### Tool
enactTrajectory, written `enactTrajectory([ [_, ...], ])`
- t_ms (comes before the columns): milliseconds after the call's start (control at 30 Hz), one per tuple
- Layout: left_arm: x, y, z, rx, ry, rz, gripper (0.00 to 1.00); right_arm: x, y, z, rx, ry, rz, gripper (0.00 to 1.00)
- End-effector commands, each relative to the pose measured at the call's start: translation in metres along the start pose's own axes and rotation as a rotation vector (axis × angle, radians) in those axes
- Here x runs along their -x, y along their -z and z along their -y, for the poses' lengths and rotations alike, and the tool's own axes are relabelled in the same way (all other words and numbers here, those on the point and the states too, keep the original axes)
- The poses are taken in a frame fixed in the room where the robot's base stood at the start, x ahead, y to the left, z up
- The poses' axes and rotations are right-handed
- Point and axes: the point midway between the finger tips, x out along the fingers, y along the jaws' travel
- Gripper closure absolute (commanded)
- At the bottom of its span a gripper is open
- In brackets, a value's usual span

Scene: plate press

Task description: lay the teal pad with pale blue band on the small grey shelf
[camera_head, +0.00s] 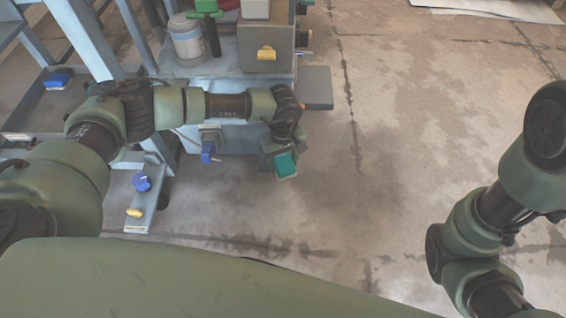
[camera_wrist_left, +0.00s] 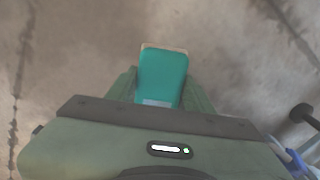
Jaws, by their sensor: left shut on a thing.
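The teal pad (camera_head: 286,164) is in my left gripper (camera_head: 279,159), which is shut on it. In the left wrist view the pad (camera_wrist_left: 164,72) sticks out past the fingers, with a pale blue band (camera_wrist_left: 158,103) across its near end and a thin pale edge at its far end. The gripper holds it over bare floor, in front of the press. A small grey shelf (camera_head: 318,90) juts out at the right side of the press, farther back than the gripper; its visible top is bare. My right arm is at the right edge, its gripper out of view.
The press carries a brown-grey box with a yellow handle (camera_head: 266,53), a white-and-grey canister (camera_head: 187,40) and a green part (camera_head: 205,8). Blue and yellow knobs sit on a low rail (camera_head: 151,201) at left. The floor (camera_head: 430,120) to the right is clear.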

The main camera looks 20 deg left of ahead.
Motion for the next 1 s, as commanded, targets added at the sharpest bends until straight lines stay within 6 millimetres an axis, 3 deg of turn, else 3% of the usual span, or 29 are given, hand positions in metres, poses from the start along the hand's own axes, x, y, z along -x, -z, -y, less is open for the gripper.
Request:
enactTrajectory([
  [233,-0.003,0.000,0.000,0.000,0.000,0.000,0.88,0.002,0.001,0.001,0.000,0.000,0.000,0.64],
  [267,-0.003,0.000,0.000,0.000,-0.001,0.000,0.45,0.002,0.001,0.001,0.000,0.000,0.000,0.64],
  [333,-0.002,0.000,0.000,0.000,-0.001,0.000,0.26,0.001,0.001,0.000,0.000,0.000,0.000,0.64],
  [733,0.005,0.000,0.000,0.000,-0.001,0.000,0.26,-0.004,-0.001,-0.001,0.000,0.001,-0.002,0.64],
  [933,0.043,0.001,0.000,0.000,-0.003,-0.002,0.26,-0.021,-0.009,-0.006,-0.002,-0.005,0.002,0.64],
  [1000,0.057,0.001,0.000,-0.001,-0.002,-0.001,0.26,-0.007,-0.025,-0.009,-0.007,-0.021,0.056,0.64],
])
